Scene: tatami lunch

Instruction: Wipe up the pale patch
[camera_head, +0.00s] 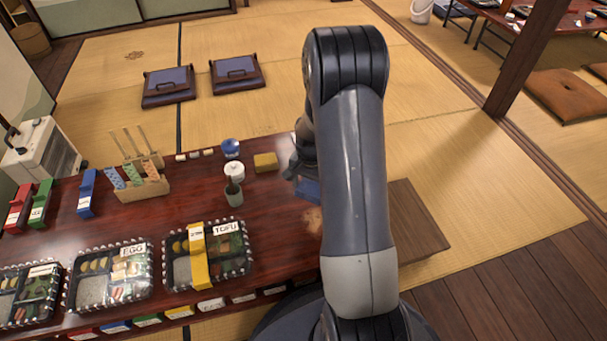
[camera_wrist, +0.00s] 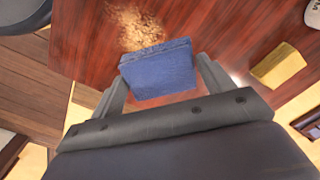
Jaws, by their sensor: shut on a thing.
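The pale patch (camera_wrist: 135,27) is a speckled, tan stain on the dark red tabletop in the wrist view. In the head view the patch (camera_head: 313,219) lies beside my arm, which may hide part of it. My gripper (camera_wrist: 160,78) is shut on a blue cloth or sponge (camera_wrist: 158,70), with one finger on each side. The blue thing's far edge is right by the patch's near edge. In the head view the blue thing (camera_head: 308,190) shows just left of my arm. I cannot tell whether it touches the table.
A yellow block (camera_head: 265,162) lies near the table's far edge and also shows in the wrist view (camera_wrist: 278,67). A green cup (camera_head: 233,193), a white-lidded jar (camera_head: 234,170) and a blue ball-like thing (camera_head: 230,148) stand left of it. Lunch boxes (camera_head: 207,254) line the near side.

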